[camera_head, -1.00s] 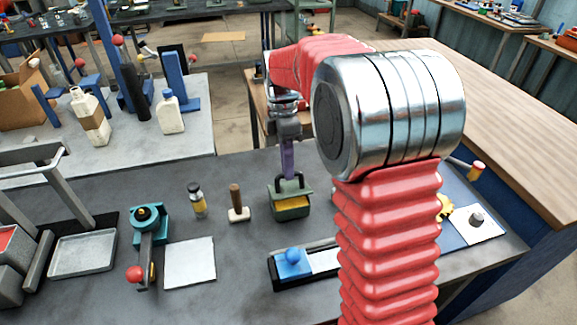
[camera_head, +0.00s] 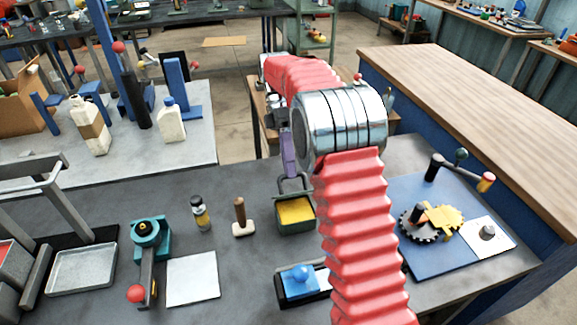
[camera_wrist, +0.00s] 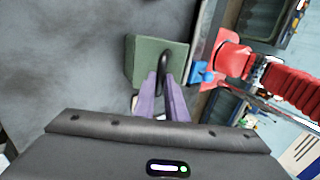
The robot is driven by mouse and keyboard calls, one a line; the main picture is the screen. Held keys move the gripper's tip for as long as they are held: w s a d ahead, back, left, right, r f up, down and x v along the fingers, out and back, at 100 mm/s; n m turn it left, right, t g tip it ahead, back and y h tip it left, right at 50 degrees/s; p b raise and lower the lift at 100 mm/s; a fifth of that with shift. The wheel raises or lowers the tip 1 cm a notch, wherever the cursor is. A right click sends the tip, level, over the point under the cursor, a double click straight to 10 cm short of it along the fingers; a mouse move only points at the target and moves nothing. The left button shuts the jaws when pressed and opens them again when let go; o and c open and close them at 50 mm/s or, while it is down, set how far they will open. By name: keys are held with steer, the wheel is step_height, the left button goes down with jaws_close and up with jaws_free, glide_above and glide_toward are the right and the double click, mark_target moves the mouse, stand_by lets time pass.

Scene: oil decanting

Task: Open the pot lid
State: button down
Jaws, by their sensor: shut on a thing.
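The pot (camera_head: 296,226) is a small green box on the grey bench in the head view, with yellow contents (camera_head: 296,210) showing through its open top. A dark loop handle (camera_head: 308,182) rises at its back edge. My gripper (camera_head: 290,174) has purple fingers and reaches the handle from above. In the wrist view, the fingers of my gripper (camera_wrist: 160,86) are shut on the black handle (camera_wrist: 167,64) in front of a flat green square (camera_wrist: 143,58), apparently the lid. The lid's exact tilt and its contact with the pot are hard to tell.
A blue block (camera_head: 299,281) lies in front of the pot. A wooden-handled tool (camera_head: 240,212) and a small bottle (camera_head: 200,212) stand to its left. A blue plate with gears (camera_head: 432,222) lies right of my arm. Bare bench shows left of the pot.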

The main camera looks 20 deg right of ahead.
steer(key=shift+f, duration=0.1)
stand_by(0.3)
steer(key=c, duration=1.8)
jaws_free()
steer(key=shift+c, duration=0.2)
